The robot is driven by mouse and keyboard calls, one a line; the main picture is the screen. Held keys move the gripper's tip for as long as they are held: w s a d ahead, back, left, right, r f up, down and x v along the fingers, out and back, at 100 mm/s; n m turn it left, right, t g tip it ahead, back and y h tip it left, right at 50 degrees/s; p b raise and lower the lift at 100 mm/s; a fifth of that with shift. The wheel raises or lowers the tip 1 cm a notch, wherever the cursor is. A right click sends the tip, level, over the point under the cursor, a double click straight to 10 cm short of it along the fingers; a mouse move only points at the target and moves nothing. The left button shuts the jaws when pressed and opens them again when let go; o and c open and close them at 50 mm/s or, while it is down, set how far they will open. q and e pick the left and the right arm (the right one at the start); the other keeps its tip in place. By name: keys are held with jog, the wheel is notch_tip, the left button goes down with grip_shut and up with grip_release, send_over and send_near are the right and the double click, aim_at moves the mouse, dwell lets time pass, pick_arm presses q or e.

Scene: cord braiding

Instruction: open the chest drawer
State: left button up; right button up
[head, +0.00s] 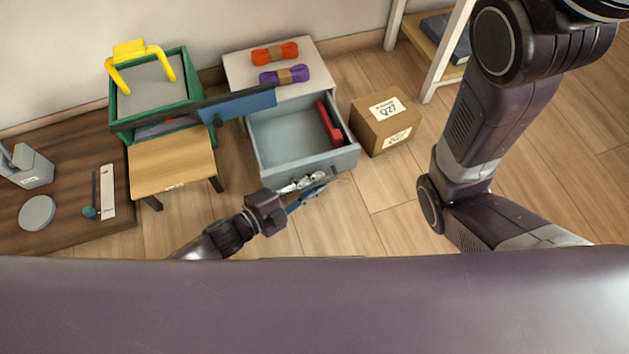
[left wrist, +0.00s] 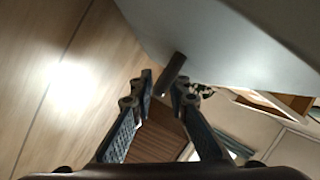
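The chest (head: 295,80) has a pale top and stands against the wall. Its grey drawer (head: 300,165) is pulled well out, with a red object (head: 330,124) inside at the right. My left gripper (head: 318,184) is just in front of the drawer front in the head view. In the left wrist view its two fingers (left wrist: 164,88) are apart. A dark handle bar (left wrist: 174,70) on the pale drawer front (left wrist: 225,45) reaches between the fingertips, close to the right finger. Whether it touches is unclear. My right arm is at the right; its gripper is out of view.
Orange cord (head: 274,54) and purple cord (head: 285,75) lie on the chest. A cardboard box (head: 386,122) stands right of the drawer. Floor in front is clear.

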pick_arm(q)
jog(key=v, duration=1.2)
dwell(0.3)
